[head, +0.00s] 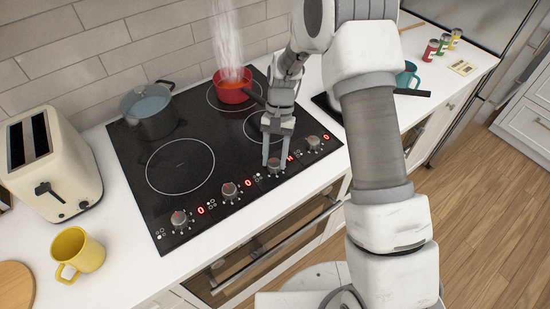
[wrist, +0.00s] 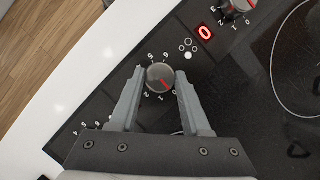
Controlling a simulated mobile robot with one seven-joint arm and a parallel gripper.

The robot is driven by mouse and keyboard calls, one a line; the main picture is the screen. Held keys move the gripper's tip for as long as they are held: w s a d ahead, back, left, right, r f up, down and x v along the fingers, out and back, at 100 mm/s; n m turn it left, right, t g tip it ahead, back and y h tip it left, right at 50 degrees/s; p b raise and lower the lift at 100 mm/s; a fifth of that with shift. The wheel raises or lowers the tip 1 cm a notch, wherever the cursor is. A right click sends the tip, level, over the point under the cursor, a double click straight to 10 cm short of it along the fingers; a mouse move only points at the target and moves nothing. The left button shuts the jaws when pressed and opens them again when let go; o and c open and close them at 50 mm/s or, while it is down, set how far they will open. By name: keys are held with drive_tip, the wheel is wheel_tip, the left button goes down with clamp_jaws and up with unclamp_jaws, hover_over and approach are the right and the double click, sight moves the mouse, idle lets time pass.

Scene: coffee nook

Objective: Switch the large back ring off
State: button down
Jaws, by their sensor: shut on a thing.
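My gripper (head: 275,150) reaches down to the front right part of the black cooktop (head: 205,128). It is shut on the third knob from the left (head: 275,168), and in the wrist view the round grey knob (wrist: 160,77) sits between the two fingers. The knob's red mark points to the lower right, at about the 0 of its scale. A red H (head: 290,157) glows just right of this knob. A red pot (head: 233,91) with orange contents stands on the back right ring (head: 211,101), and steam rises from it.
Other knobs stand at left (head: 180,220), beside it (head: 228,191) and at right (head: 313,142), with displays reading 0. A grey pot (head: 148,113) stands back left. The front left ring (head: 180,166) is bare. A toaster (head: 50,160) and a yellow mug (head: 78,250) stand left.

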drive_tip(key=shift+n, duration=0.5)
drive_tip(key=shift+c, duration=1.8)
unclamp_jaws()
drive_tip(key=shift+r, duration=0.1)
drive_tip(key=v, duration=1.7)
drive_tip(key=shift+w+a+b, duration=0.2)
drive_tip(key=shift+a+b, duration=0.05)
drive_tip(key=shift+b, duration=0.1)
drive_tip(key=shift+r, duration=0.1)
